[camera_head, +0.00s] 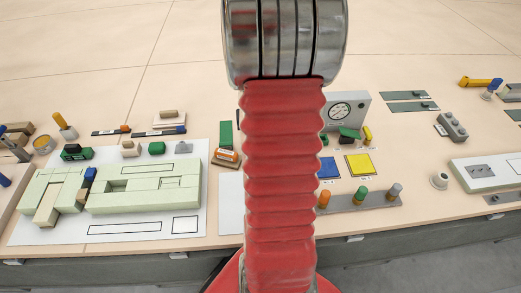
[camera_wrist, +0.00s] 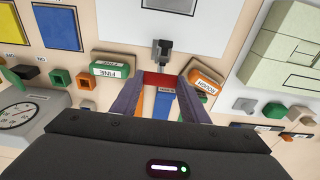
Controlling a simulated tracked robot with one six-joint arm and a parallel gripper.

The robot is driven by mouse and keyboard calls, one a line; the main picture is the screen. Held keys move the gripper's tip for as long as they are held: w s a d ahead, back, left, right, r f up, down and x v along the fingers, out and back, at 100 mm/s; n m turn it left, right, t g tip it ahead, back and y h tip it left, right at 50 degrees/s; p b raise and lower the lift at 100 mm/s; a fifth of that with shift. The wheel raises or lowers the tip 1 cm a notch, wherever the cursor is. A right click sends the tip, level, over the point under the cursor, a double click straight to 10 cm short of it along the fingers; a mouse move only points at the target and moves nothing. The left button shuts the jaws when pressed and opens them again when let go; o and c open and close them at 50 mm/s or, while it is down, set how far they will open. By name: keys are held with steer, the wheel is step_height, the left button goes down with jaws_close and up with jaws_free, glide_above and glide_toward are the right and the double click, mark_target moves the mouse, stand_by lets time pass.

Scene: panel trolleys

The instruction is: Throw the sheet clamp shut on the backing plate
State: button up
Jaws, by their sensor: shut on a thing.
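In the wrist view my gripper (camera_wrist: 159,84) has its two fingers on either side of a red bar (camera_wrist: 160,79), closed on it. A dark grey metal clamp (camera_wrist: 162,50) stands just beyond the bar, over the edge of a pale sheet (camera_wrist: 120,32). The red bar looks like the clamp's handle, but its joint to the clamp cannot be made out. In the head view my red bellows arm covers the clamp and gripper; only part of the pale sheet (camera_head: 230,208) shows at its left. I cannot tell the backing plate apart from the sheet.
Close beside the fingers lie a block marked FINE (camera_wrist: 118,70) and a block marked ROUGH (camera_wrist: 203,80). A dial gauge box (camera_wrist: 22,118) is at the left. In the head view pale green blocks (camera_head: 145,190) fill the left, and a peg rack (camera_head: 360,203) stands right.

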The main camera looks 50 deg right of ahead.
steer(key=shift+w+d+f, duration=0.1)
steer(key=shift+w+d, duration=0.6)
steer(key=shift+w, duration=0.05)
steer(key=shift+c, duration=0.2)
steer(key=shift+d, duration=0.1)
steer(key=shift+w+d+f, duration=0.35)
steer(key=shift+w+d, duration=0.3)
